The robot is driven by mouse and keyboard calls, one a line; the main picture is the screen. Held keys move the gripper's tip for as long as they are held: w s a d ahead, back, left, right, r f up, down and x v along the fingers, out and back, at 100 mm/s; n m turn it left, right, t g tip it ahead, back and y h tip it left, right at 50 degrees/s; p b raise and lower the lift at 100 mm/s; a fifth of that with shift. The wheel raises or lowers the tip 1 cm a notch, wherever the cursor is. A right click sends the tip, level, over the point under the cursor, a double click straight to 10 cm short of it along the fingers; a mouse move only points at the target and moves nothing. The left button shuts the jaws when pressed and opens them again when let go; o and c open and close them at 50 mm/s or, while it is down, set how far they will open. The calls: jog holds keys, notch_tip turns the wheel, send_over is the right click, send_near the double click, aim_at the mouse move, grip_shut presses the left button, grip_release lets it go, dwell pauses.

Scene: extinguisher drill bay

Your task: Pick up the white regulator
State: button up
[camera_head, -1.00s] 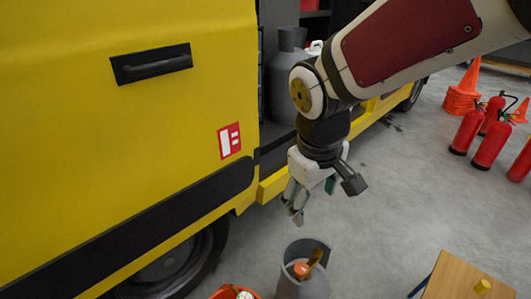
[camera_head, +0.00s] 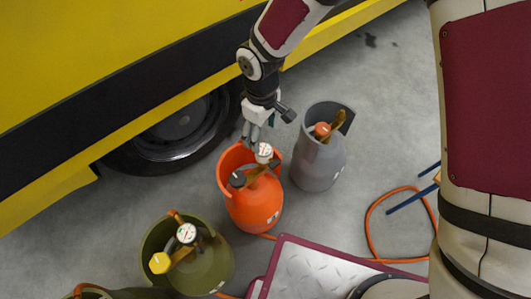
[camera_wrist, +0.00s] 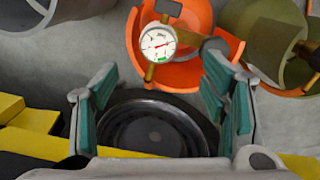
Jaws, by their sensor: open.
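A regulator with a round white dial gauge (camera_head: 264,152) sits on top of the orange cylinder (camera_head: 256,205). In the wrist view the same white dial (camera_wrist: 158,43) faces me, with a red needle and a brass stem below it. My gripper (camera_head: 252,136) hangs just behind and above the dial in the head view, its fingers pointing down. In the wrist view my gripper (camera_wrist: 160,98) is open, with teal pads wide apart and nothing between them. The dial lies beyond the fingertips, near the top of that view. Contact is not visible.
A grey cylinder (camera_head: 318,165) stands right of the orange one. An olive cylinder (camera_head: 200,268) with another white dial (camera_head: 187,233) and yellow knob stands front left. The yellow vehicle (camera_head: 80,90) and its wheel (camera_head: 180,125) are close behind. An orange hose (camera_head: 368,225) lies on the floor.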

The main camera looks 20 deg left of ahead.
aim_at(263, 149)
notch_tip(263, 149, down, 11)
jog(key=b, duration=0.3)
jog(key=shift+w+f+b, duration=0.15)
jog(key=shift+b, duration=0.25)
jog(key=shift+c, duration=0.6)
jog(key=c, duration=1.1)
